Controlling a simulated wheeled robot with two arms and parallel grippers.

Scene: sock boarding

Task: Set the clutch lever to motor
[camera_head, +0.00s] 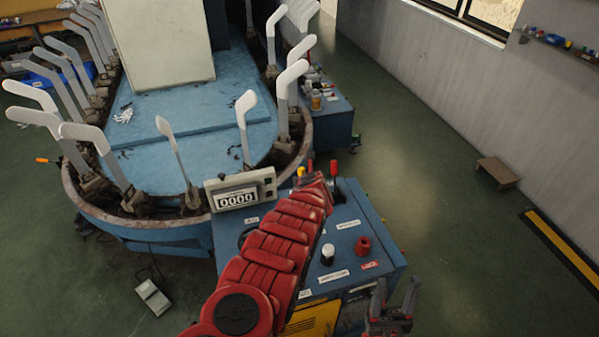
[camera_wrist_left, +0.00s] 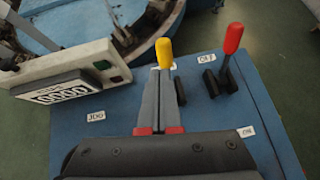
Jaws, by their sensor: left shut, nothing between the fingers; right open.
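Two levers rise from the blue control box (camera_head: 375,215). In the left wrist view, one has a yellow knob (camera_wrist_left: 165,53) and the other, to its right, a red knob (camera_wrist_left: 233,38). I cannot tell from the small labels which is the clutch lever. My left gripper (camera_wrist_left: 162,75) is shut and empty, its fingertips just below the yellow knob in the picture. The fingers hide much of that lever; contact is unclear. In the head view the red knob (camera_head: 334,168) shows beyond my red left arm. My right gripper (camera_head: 396,292) is open and empty, low in front of the box.
A counter (camera_head: 238,190) reading 0000 stands at the box's left. Behind it, the blue oval machine (camera_head: 195,155) carries several upright white sock boards (camera_head: 243,115). A red knob (camera_head: 363,245) and a white-topped knob (camera_head: 327,252) sit on the box.

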